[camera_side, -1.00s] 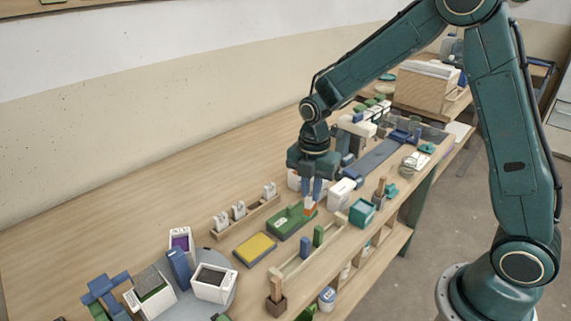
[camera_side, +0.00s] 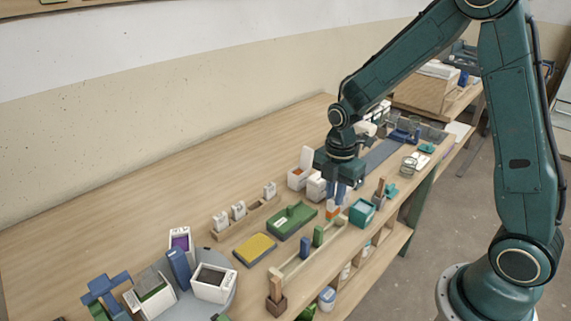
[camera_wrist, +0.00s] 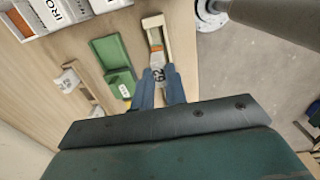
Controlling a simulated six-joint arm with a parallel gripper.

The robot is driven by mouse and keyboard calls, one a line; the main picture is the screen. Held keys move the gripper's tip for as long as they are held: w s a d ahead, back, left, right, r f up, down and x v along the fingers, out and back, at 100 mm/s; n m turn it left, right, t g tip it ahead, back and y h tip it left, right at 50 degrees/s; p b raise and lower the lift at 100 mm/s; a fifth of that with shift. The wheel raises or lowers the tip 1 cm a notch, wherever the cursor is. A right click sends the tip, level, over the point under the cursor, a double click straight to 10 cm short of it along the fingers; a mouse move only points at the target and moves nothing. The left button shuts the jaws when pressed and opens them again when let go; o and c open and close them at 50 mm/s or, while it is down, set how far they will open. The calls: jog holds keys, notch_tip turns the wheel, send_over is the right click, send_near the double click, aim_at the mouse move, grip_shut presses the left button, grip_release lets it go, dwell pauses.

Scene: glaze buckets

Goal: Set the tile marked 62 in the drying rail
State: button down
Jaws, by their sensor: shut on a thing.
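My gripper (camera_side: 336,192) is shut on the tile marked 62 (camera_wrist: 158,74). In the side view the tile (camera_side: 333,208) hangs below the blue fingers and shows white and orange. In the wrist view its number faces the camera between the fingertips (camera_wrist: 161,72). What looks like the drying rail is a long, narrow cream frame (camera_side: 292,268) along the table's front edge. The tile is over or close to its far end, which shows in the wrist view (camera_wrist: 147,22). I cannot tell whether they touch.
A blue block (camera_side: 305,247) and a green block (camera_side: 318,236) stand at the rail. Left of it are a green tray (camera_side: 283,226) and a yellow pad (camera_side: 255,249). A wooden rack (camera_side: 248,219) holds white tagged tiles. A teal box (camera_side: 362,212) stands close right of the gripper.

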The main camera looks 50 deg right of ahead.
aim_at(333, 212)
jog(key=shift+f, duration=2.85)
jog(key=shift+f, duration=0.3)
jog(key=c, duration=1.3)
grip_release()
jog(key=shift+c, duration=0.2)
jog(key=shift+r, duration=0.1)
jog(key=shift+r, duration=3.4)
